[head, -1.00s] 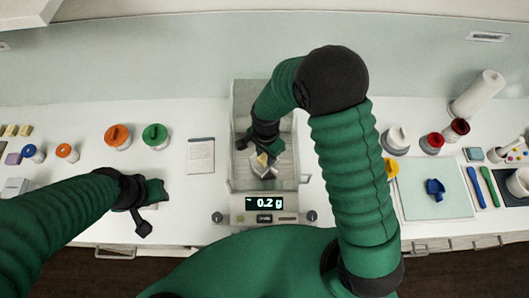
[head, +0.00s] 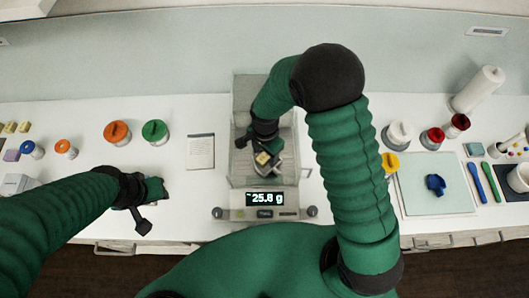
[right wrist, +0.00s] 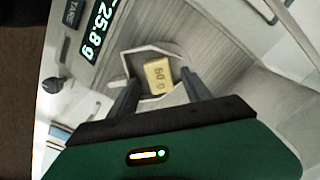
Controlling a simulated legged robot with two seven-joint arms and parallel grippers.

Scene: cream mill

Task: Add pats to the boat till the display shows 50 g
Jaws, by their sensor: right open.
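The balance (head: 238,214) stands at the middle of the bench, and its display (head: 265,199) reads about 25.8 g. The right wrist view shows the same reading on the display (right wrist: 100,32). The pale, angular boat (right wrist: 136,51) sits on the pan inside the draft shield. One yellow pat (right wrist: 159,75) with dark markings lies in it. My right gripper (right wrist: 157,92) is open, its fingers apart on either side of the pat. More yellow pats (head: 23,127) lie at the far left. My left gripper (head: 150,204) is over the bench's front left; its jaw state is unclear.
The draft shield's walls (head: 234,110) surround my right gripper. A pale mat (head: 418,192) with a blue item (head: 436,184) lies right.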

